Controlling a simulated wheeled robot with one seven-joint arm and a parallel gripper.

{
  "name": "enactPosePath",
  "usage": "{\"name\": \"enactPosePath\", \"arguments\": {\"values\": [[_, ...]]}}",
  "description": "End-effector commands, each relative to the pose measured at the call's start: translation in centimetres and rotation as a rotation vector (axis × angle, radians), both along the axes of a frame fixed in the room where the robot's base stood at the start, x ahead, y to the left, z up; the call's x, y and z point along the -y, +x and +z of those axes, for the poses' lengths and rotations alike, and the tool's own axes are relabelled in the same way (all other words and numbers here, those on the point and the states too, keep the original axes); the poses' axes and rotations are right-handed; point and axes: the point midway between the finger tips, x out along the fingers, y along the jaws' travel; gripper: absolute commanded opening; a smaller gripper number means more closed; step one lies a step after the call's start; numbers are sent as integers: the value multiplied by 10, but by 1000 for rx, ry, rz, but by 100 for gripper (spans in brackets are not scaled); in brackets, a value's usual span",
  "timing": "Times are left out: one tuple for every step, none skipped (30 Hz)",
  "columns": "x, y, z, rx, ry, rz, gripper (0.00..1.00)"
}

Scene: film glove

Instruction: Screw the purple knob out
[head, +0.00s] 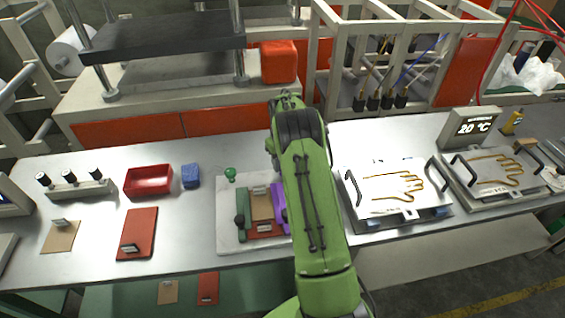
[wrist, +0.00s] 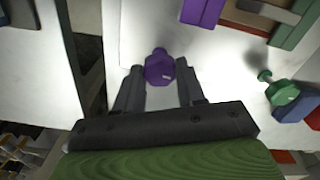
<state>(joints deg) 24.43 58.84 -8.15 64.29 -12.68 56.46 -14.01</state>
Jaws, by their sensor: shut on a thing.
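The purple knob (wrist: 158,69) is between the fingertips of my gripper (wrist: 160,70) in the wrist view. The gripper is shut on it. A short purple stem shows at the knob's far end, and pale surface shows between it and the purple bar (wrist: 203,9). In the head view the purple bar (head: 279,196) stands at the right side of the fixture on a pale plate (head: 228,240). My green arm hides the gripper and the purple knob there.
A loose green knob (head: 230,173) lies at the back of the plate, near a blue block (head: 190,176) and a red tray (head: 148,181). A green bar (head: 242,228) is on the fixture's left. Glove plates (head: 392,187) stand to the right.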

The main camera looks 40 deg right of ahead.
Motion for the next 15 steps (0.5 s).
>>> {"name": "enactPosePath", "arguments": {"values": [[0, 0, -1, -1, 0, 19, 8], [0, 0, -1, -1, 0, 30, 8], [0, 0, -1, -1, 0, 41, 8], [0, 0, -1, -1, 0, 49, 8], [0, 0, -1, -1, 0, 57, 8], [0, 0, -1, -1, 0, 65, 8], [0, 0, -1, -1, 0, 70, 8], [0, 0, 0, -1, 0, 74, 8], [0, 0, 0, -1, 1, 79, 8], [0, 0, 0, -1, 1, 81, 8], [-1, 0, 0, -1, 1, 84, 8], [-1, 0, 0, -1, 1, 86, 8], [-1, 0, 0, -1, 1, 87, 8], [-1, 0, 0, -1, 1, 87, 8], [-1, 0, 0, -1, 1, 88, 8]]}}
